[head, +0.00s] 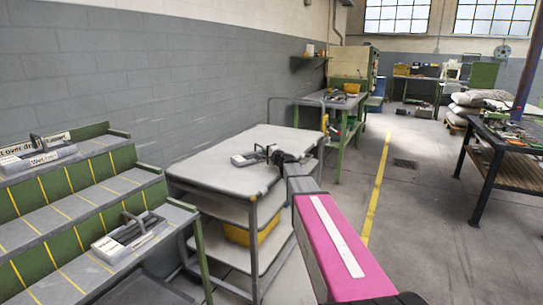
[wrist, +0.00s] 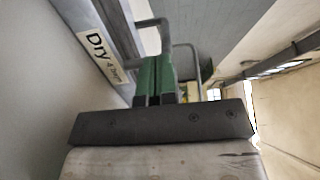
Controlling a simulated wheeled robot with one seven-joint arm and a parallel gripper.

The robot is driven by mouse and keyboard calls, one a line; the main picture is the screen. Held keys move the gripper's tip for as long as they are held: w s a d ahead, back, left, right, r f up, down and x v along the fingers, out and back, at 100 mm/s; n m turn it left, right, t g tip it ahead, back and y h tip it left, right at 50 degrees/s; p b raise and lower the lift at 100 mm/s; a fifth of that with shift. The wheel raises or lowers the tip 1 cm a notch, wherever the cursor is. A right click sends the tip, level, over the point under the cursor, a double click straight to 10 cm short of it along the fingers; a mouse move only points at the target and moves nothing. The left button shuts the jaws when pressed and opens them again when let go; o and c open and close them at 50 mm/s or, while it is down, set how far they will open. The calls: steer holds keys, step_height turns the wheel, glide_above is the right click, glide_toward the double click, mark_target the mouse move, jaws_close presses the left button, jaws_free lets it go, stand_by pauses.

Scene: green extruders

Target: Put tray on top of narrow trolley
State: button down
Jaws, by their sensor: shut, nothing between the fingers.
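The trolley (head: 212,147) stands in the middle of the head view, with a pale flat top and lower shelves. A grey tray (head: 245,159) lies on its top, just left of my gripper (head: 273,153). In the wrist view, a tray labelled "Dry" (wrist: 97,38) runs along the upper left, beside the green fingers of my gripper (wrist: 156,77). The fingers are together and hold nothing. A bent grey tube (wrist: 165,32) shows just beyond them; I cannot tell whether it belongs to the tray or the trolley.
A green stepped rack (head: 75,207) at the left holds labelled trays, one (head: 128,236) on a lower step. A yellow bin (head: 250,232) sits on the trolley's lower shelf. A workbench (head: 342,101) stands behind.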

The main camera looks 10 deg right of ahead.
steer(key=shift+w+a, duration=0.1)
steer(key=shift+w, duration=0.05)
steer(key=v, duration=1.4)
steer(key=shift+a, duration=0.1)
